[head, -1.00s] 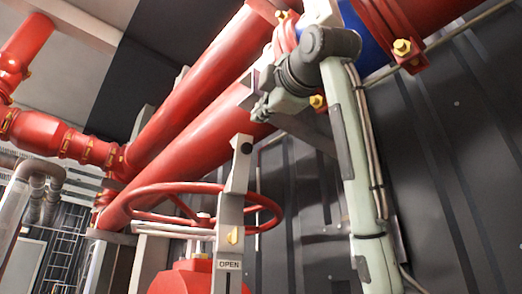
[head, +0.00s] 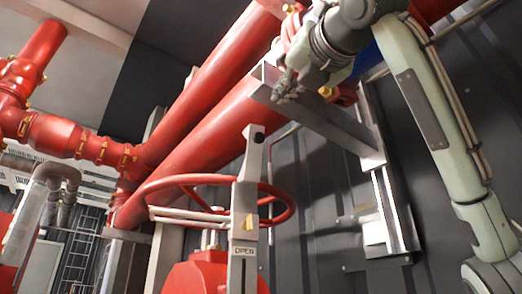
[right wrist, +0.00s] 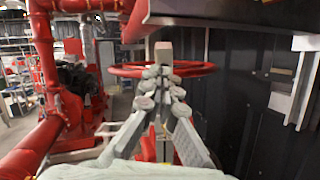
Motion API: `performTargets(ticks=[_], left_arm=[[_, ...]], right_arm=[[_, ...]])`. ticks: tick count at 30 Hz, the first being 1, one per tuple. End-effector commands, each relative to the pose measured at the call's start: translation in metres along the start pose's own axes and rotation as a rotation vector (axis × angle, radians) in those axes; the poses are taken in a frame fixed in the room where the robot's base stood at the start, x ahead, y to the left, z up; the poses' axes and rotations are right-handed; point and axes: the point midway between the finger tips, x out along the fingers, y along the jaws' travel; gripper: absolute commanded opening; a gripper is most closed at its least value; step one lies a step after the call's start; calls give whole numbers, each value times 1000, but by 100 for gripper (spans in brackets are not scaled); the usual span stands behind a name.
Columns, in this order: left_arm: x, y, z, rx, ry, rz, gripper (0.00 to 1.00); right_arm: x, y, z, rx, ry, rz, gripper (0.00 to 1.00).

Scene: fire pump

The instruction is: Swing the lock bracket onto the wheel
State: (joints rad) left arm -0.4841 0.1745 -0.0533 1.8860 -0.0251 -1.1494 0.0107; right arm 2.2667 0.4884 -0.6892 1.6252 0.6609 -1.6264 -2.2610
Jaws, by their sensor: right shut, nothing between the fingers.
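The red handwheel (head: 160,187) sits low in the middle of the head view, on a red valve body (head: 205,275). The grey lock bracket (head: 249,185) stands upright at the wheel's near side, above a post with an "OPEN" label (head: 244,250). My right gripper (head: 283,95) is above and to the right of the bracket's top, apart from it, shut and empty. In the right wrist view, the gripper (right wrist: 160,75) points toward the wheel (right wrist: 125,71) and covers part of it. The bracket's top (right wrist: 163,50) shows just beyond the fingertips. My left gripper is out of view.
Large red pipes (head: 205,115) run diagonally behind the wheel. A grey steel beam (head: 325,120) juts from the dark wall right by my right gripper. A bracket plate (head: 388,220) is on the wall at the right. Open space lies between bracket and wall.

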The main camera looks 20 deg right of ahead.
Motion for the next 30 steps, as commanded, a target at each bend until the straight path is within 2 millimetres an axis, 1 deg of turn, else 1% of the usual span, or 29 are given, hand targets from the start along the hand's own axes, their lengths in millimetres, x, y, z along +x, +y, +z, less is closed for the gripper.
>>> performTargets(ticks=[1,3,6,16,19,23,25,30], left_arm=[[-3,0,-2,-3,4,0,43],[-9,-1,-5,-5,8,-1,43],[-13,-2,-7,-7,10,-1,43],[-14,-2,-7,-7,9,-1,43],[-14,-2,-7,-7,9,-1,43],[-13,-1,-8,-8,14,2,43],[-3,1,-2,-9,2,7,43],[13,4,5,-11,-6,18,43]], right_arm=[[-4,-4,-4,-75,3,-6,0],[-6,-6,-7,-160,12,-8,0],[-8,-8,-10,-227,19,-10,0],[-7,-8,-11,-243,22,-9,0],[-3,-8,-11,-241,23,-10,0],[13,-8,-11,-241,25,-10,0],[26,-8,-11,-240,27,-11,0],[63,-8,-11,-239,26,-10,0]])
